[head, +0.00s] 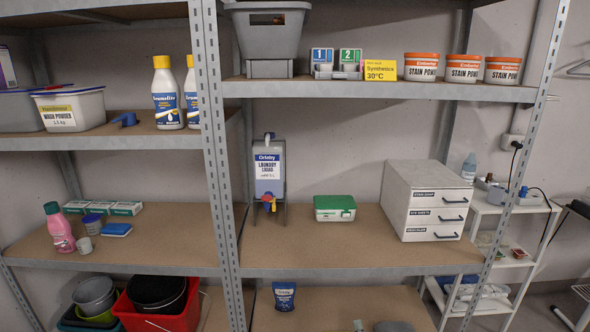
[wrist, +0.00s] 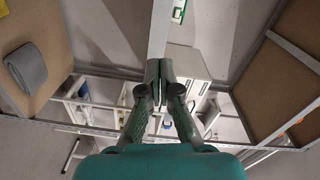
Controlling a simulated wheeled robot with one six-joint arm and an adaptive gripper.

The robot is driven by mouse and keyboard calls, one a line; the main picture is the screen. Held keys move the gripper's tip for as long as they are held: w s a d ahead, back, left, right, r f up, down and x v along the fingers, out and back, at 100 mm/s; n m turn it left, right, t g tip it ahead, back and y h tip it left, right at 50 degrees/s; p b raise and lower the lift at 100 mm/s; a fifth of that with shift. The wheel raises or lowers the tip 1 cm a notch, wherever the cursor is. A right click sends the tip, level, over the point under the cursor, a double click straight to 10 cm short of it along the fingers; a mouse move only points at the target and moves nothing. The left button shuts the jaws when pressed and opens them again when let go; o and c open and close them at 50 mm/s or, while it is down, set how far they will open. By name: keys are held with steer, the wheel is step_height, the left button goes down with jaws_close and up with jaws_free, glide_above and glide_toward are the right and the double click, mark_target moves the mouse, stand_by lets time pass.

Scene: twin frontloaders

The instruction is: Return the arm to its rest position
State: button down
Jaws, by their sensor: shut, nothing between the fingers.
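My gripper (wrist: 159,84) shows in the wrist view, its two fingers closed together with nothing between them. It points toward the metal shelving, and an upright post (wrist: 160,30) lies just beyond its fingertips. Whether the fingers touch the post cannot be told. The arm and gripper do not show in the head view.
The metal shelving (head: 222,170) fills the head view. Its middle board holds a laundry liquid dispenser (head: 269,170), a green-and-white box (head: 334,208) and a white drawer unit (head: 428,201). A white trolley (head: 510,208) stands at right. The board's front centre (head: 340,250) is bare.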

steer(key=s+f+n+g, duration=0.1)
steer(key=s+f+n, duration=0.25)
steer(key=s, duration=1.35)
steer(key=s+f+n, duration=0.2)
steer(key=s+n, duration=0.2)
steer(key=s, duration=1.3)
steer(key=s+r+n, duration=0.2)
steer(key=s+r, duration=0.3)
steer(key=s, duration=0.3)
steer(key=s+r+n+g, duration=0.1)
steer(key=s+r+n, duration=0.2)
steer(key=s+r, duration=0.2)
steer(key=s+r+n, duration=0.3)
steer(key=s+r, duration=0.2)
steer(key=s, duration=0.6)
steer(key=shift+s+r+g, duration=0.35)
steer(key=shift+r+g, duration=0.05)
